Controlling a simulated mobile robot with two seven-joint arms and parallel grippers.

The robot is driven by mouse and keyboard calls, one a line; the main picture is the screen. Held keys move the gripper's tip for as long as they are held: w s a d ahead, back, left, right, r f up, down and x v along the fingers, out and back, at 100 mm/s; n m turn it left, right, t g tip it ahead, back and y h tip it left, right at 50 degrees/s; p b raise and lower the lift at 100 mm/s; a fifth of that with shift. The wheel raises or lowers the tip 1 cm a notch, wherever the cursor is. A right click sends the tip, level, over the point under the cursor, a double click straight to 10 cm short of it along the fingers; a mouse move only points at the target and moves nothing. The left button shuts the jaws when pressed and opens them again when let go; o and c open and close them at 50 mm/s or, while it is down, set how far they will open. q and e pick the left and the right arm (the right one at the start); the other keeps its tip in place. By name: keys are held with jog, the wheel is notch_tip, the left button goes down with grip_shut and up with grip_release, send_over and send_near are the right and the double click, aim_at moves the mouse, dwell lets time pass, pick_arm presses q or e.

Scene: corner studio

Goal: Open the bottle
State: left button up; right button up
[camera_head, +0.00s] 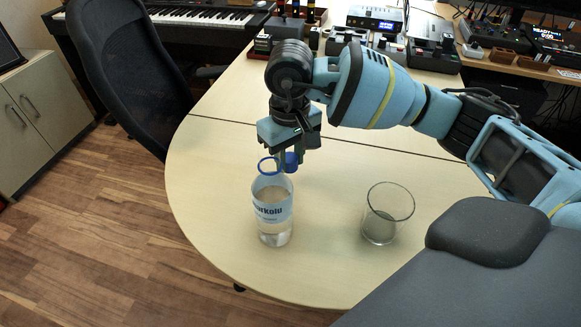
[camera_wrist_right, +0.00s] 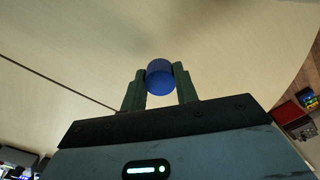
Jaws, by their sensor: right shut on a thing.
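The bottle (camera_head: 272,213) is clear with a white label and stands upright near the left edge of the table. A blue ring (camera_head: 261,168) shows at its top. My right gripper (camera_head: 287,158) points down beside the bottle's mouth and is shut on a blue cap (camera_head: 291,163). In the right wrist view the cap (camera_wrist_right: 160,78) sits between the two fingertips of the gripper (camera_wrist_right: 160,84), with no bottle visible. The cap appears apart from the bottle, slightly right of its mouth. My left gripper is not in view.
An empty glass (camera_head: 386,216) stands on the pale table (camera_head: 215,190) to the right of the bottle. Small electronic boxes (camera_head: 432,50) line the table's back. A black chair (camera_head: 125,75) stands at the left. The table between bottle and glass is clear.

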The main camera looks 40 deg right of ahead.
aim_at(290, 170)
notch_tip(290, 170, down, 3)
jog(key=shift+f, duration=0.3)
jog(key=shift+f+b, duration=0.2)
jog(key=shift+b, duration=0.1)
jog(key=o, duration=1.1)
jog(key=shift+r, duration=0.15)
